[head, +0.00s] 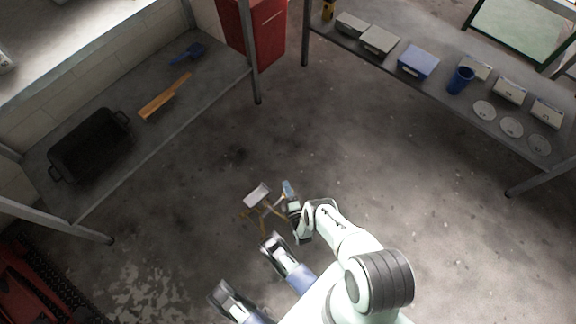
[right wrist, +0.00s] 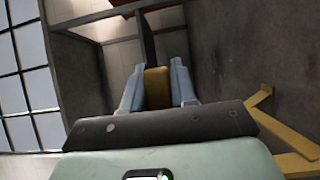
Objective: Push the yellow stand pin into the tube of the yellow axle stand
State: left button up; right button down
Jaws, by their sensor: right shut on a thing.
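The yellow axle stand (head: 265,217) stands on the floor, with spread yellow legs and a light grey top. Two yellow bars, apparently its legs, show at the right edge of the right wrist view (right wrist: 288,138). My right gripper (head: 289,188) is just right of the stand in the head view. In the right wrist view its fingers (right wrist: 157,90) are shut on a yellow block, apparently the yellow stand pin (right wrist: 157,83). A dark bar appears beyond the block; I cannot tell whether it belongs to the pin. The tube opening is not discernible. My left gripper is not in view.
A shelf at left holds a black tray (head: 61,164), a wooden piece (head: 165,97) and a blue dustpan (head: 188,53). A red cabinet (head: 262,32) stands at the back. A bench at right holds boxes, a blue cup (head: 460,80) and discs. Floor around the stand is clear.

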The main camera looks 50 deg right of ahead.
jog(key=shift+a, duration=1.55)
dwell(1.1)
jog(key=shift+a, duration=0.35)
jog(key=shift+a, duration=0.1)
dwell(0.3)
jog(key=shift+a, duration=0.65)
jog(key=shift+a, duration=0.2)
jog(key=shift+a, duration=0.15)
jog(key=c, duration=0.8)
grip_release()
